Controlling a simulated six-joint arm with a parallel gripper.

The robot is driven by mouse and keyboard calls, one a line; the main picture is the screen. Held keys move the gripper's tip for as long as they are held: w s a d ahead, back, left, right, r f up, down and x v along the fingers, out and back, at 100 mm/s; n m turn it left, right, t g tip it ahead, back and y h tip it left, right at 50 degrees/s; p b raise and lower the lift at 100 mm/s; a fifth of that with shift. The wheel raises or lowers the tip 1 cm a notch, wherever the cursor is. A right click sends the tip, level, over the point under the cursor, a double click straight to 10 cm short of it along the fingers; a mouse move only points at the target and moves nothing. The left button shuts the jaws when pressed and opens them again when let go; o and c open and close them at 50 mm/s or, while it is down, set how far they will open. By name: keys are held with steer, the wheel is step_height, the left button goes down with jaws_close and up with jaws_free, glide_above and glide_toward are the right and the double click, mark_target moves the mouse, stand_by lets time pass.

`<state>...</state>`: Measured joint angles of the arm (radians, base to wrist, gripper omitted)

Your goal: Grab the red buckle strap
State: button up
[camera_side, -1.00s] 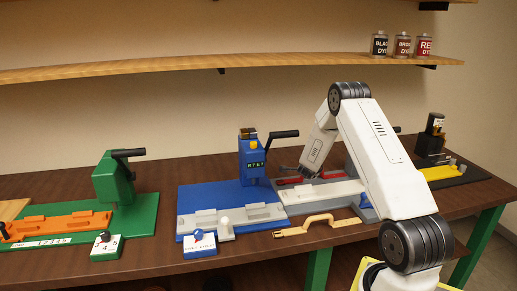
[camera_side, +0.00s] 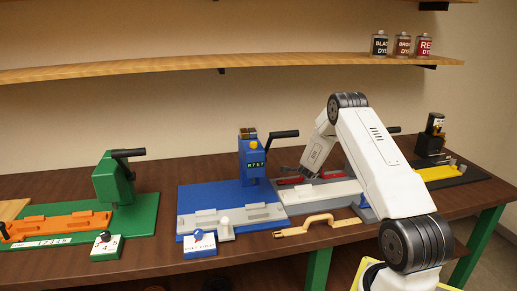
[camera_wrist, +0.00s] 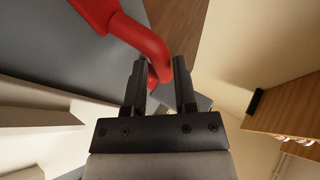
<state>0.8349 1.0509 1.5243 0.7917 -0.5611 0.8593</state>
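The red buckle strap (camera_side: 329,174) lies on the grey fixture behind the pale block in the side view, partly hidden by my arm. In the wrist view, the red strap (camera_wrist: 140,36) comes from the upper left and bends down to a curved end at my fingertips. My gripper (camera_wrist: 160,80) has its two dark fingers apart, with part of the red curved end between them. The gap between fingers and strap is not clear. In the side view my gripper (camera_side: 300,170) is small and low over the fixture by the red strap.
A tan buckle strap (camera_side: 318,225) lies in front of the grey fixture (camera_side: 362,213). A blue station (camera_side: 215,192) with a press (camera_side: 252,160) stands left of it, and a green station (camera_side: 140,215) farther left. A black station with a yellow strap (camera_side: 440,172) is at right.

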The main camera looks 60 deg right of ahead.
steer(key=shift+x, duration=2.05)
jaws_close()
